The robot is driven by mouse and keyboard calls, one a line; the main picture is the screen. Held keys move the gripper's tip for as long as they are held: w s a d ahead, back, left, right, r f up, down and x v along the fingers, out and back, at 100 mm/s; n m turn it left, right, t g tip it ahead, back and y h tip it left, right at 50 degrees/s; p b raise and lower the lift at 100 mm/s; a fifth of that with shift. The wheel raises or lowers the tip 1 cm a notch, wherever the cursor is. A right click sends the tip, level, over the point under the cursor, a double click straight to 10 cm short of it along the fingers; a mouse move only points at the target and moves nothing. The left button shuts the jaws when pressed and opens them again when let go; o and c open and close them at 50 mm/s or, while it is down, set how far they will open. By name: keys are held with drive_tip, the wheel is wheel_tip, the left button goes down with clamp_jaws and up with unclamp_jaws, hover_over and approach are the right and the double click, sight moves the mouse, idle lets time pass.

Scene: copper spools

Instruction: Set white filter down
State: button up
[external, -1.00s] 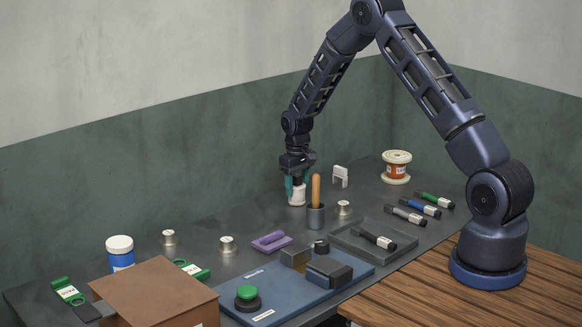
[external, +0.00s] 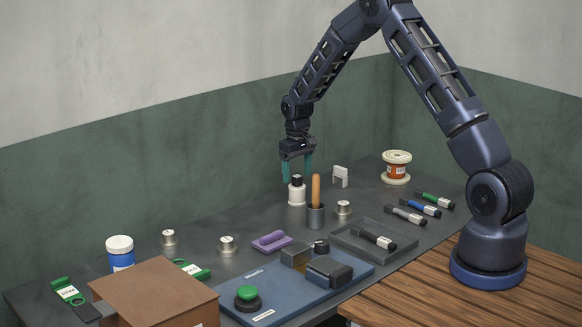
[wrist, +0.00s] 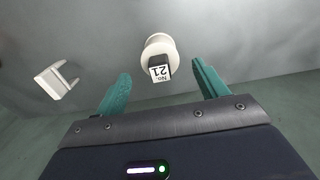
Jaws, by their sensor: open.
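The white filter (external: 297,193) stands upright on the dark grey table, a white cylinder with a black top part. In the wrist view the white filter (wrist: 157,45) shows a round white body and a black block with a label reading "No. 21". My gripper (external: 297,177) is open above it, with its two teal fingers apart. In the wrist view my gripper (wrist: 160,85) has its fingers on either side, clear of the filter, with nothing between them held.
A dark cup with an orange-handled tool (external: 316,192) stands just right of the filter. A white bracket (external: 340,175), a copper spool (external: 396,167) and a metal weight (external: 343,208) are nearby. A grey tray (external: 345,241) lies in front. Table left of the filter is clear.

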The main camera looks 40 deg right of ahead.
wheel_tip(320, 180, up, 7)
drive_tip(key=shift+r, duration=0.1)
drive_tip(key=s+a+r+t, duration=0.1)
drive_tip(key=s+a+r, duration=0.1)
drive_tip(key=s+r, duration=0.9)
drive_tip(key=s+a+r+t, duration=0.1)
drive_tip(key=s+a+r, duration=0.1)
drive_tip(key=s+r, duration=0.95)
drive_tip(key=s+a+r+t, duration=0.1)
drive_tip(key=s+r, duration=0.2)
drive_tip(key=s, duration=1)
drive_tip(key=s+a+r+t, duration=0.1)
drive_tip(key=s+a+r, duration=0.1)
drive_tip(key=s, duration=1.2)
drive_tip(key=shift+s+r+t, duration=0.3)
drive_tip(key=shift+r, duration=0.4)
